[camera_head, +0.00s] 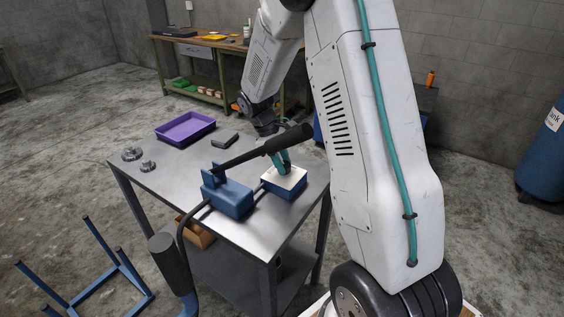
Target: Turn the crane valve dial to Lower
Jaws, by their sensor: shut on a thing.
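A blue box with a cream top plate (285,179) sits at the right end of the grey metal table (160,180); it looks like the crane valve. My gripper (282,167) points down at the middle of the plate, its teal fingers shut on the small dial there. The fingers and a black lever hide the dial, so I cannot read its setting or any marks.
A blue hand pump (230,197) with a long black lever (262,149) stands left of the valve; the lever crosses in front of my gripper. A purple tray (185,128), a dark block (224,139) and metal gears (148,166) lie farther back.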

